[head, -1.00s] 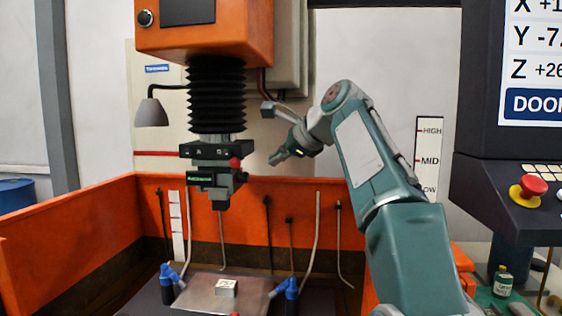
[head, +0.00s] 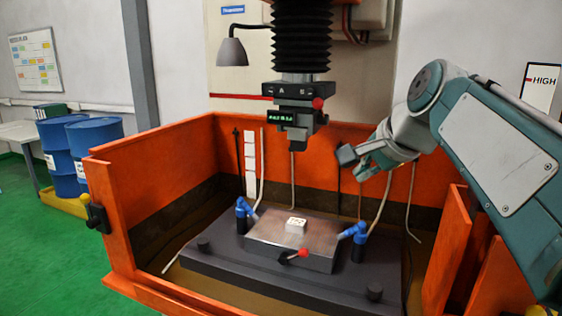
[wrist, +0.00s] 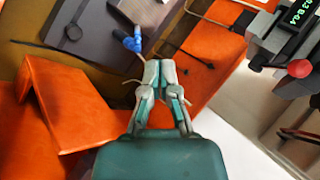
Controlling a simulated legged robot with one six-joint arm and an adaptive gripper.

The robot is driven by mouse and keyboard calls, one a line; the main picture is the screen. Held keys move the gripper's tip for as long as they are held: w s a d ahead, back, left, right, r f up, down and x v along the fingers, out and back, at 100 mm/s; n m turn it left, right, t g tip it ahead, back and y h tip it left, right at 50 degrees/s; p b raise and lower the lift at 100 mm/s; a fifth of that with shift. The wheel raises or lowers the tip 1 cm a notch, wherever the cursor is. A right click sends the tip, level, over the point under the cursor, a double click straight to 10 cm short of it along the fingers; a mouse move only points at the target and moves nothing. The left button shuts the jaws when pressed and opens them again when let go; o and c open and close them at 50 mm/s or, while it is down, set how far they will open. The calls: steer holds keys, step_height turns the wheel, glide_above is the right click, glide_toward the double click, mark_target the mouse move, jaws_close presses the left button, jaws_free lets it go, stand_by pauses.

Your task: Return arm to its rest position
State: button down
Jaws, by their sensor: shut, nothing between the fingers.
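My arm is teal and grey and comes in from the right in the head view. My gripper (head: 361,160) is at its end, inside the orange tank's space, to the right of the machine's tool head (head: 296,115). In the wrist view my gripper (wrist: 159,66) has its two fingers together, with nothing between them. The gripper appears apart from the tool head and above the level of the work table (head: 210,263).
An orange tank wall (head: 178,165) surrounds the dark table. A lamp (head: 232,52) hangs at upper left. Blue drums (head: 92,145) stand left; green floor there is open.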

steer(key=s+d+f+n+g+h, duration=0.1)
steer(key=s+f+n+g+h, duration=0.1)
steer(key=s+f+n, duration=0.9)
steer(key=s+f+h, duration=0.1)
steer(key=s+f, duration=0.9)
steer(key=f, duration=0.3)
steer(key=shift+s+d+n, duration=0.2)
steer(key=shift+d+n, duration=0.1)
steer(key=shift+d, duration=0.1)
